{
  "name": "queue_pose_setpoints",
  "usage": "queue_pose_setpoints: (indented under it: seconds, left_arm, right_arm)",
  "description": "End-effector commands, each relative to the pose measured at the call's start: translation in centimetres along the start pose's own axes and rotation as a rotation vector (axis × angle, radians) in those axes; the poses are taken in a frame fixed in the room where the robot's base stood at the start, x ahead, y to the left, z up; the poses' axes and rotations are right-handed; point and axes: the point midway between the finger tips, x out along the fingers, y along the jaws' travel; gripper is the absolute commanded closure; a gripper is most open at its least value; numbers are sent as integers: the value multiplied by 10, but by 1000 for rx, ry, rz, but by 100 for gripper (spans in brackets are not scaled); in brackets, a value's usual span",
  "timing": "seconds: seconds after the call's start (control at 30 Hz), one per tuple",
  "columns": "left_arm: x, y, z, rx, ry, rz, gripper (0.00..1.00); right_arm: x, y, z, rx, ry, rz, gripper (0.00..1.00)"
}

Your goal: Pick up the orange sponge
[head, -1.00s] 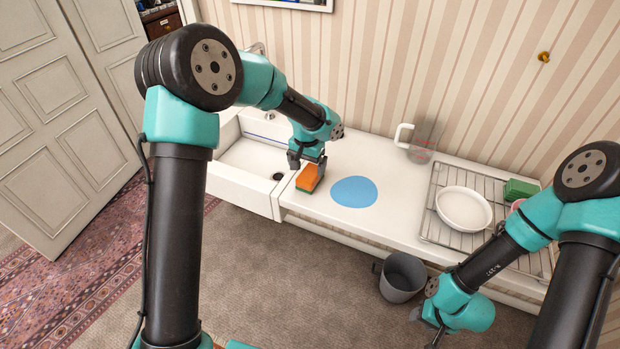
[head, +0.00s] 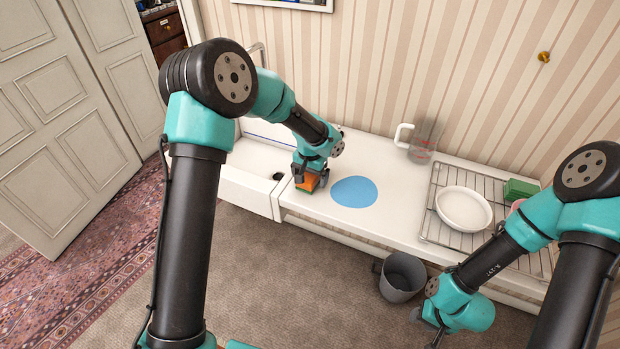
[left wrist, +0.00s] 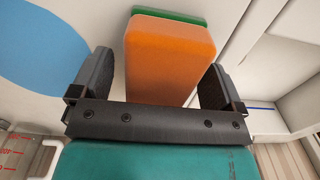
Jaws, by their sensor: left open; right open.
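The orange sponge (head: 309,181) with a green layer lies on the white counter beside the sink. In the left wrist view the sponge (left wrist: 170,58) sits between the two open fingers of my left gripper (left wrist: 160,85), with a visible gap on each side. In the head view my left gripper (head: 311,178) is over the sponge and partly hides it. My right gripper (head: 438,335) is low at the bottom right, in front of the counter and away from the sponge; it holds nothing that I can see.
A blue round mat (head: 354,191) lies right of the sponge. The sink (head: 245,183) is to its left. A clear jug (head: 423,142), a wire rack (head: 437,211) with a white bowl (head: 464,208) and a green block (head: 520,190) are further right. A grey bucket (head: 402,275) stands below the counter.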

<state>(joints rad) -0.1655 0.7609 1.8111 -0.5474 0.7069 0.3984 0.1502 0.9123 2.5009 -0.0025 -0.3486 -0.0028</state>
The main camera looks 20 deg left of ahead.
Motion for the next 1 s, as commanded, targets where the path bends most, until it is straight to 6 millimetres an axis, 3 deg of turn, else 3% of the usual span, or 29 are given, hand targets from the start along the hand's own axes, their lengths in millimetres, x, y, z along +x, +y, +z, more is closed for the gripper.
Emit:
queue_pose_setpoints:
  seconds: [0.23,0.8,1.0]
  left_arm:
    - [0,0,0,0,0,0,6]
    - [0,0,0,0,1,0,60]
    - [-1,0,0,0,1,0,60]
  right_arm:
    - [0,0,0,0,0,0,57]
    - [0,0,0,0,0,0,57]
    - [0,0,0,0,0,0,57]
